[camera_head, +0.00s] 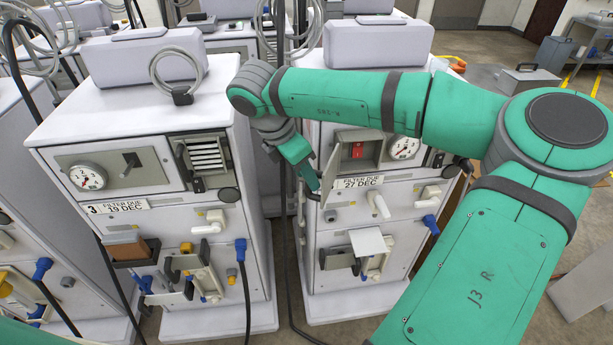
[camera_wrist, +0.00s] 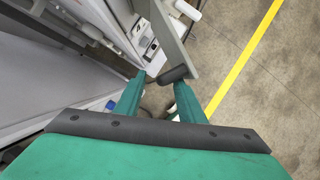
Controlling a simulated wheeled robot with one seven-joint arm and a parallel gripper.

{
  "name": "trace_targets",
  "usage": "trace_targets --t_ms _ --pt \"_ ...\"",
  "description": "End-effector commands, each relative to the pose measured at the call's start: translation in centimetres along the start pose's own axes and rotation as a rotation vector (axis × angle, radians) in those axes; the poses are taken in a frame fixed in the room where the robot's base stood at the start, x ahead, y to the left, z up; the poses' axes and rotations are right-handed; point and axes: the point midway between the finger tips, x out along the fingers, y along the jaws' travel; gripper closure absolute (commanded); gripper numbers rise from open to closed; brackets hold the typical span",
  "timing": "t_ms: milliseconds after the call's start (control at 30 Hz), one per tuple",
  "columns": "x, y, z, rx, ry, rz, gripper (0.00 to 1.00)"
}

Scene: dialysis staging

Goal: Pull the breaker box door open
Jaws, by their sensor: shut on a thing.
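The breaker box (camera_head: 363,148) is on the upper front of the right-hand machine. Its red switch (camera_head: 357,150) shows inside, so the door is at least partly open. The grey door (camera_head: 331,172) stands out from the box's left side. In the wrist view the door (camera_wrist: 168,32) is a grey panel seen nearly edge-on, with a dark handle (camera_wrist: 173,75) at its near edge. My gripper (camera_wrist: 158,80) is shut on this handle, one finger on each side. In the head view my gripper (camera_head: 314,184) is at the door's outer edge, its fingertips partly hidden.
A similar machine (camera_head: 150,150) stands to the left, with a narrow gap between the two. The right-hand machine's white lever (camera_head: 378,204) and shelf (camera_head: 368,242) stick out below the box. Dark cables hang in the gap. Open floor (camera_wrist: 275,110) with a yellow line shows in the wrist view.

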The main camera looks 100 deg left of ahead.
Motion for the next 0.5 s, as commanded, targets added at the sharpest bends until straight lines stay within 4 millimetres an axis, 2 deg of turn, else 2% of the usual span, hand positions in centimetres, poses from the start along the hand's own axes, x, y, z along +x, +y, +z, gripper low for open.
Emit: trace_targets --t_ms 33,200,500 --pt "-1.5 0.3 0.8 0.007 -0.020 0.012 0.71" --pt "-4.8 0.3 0.7 0.007 -0.019 0.011 0.71" --pt "-8.7 0.1 0.2 0.003 -0.009 0.004 0.71"
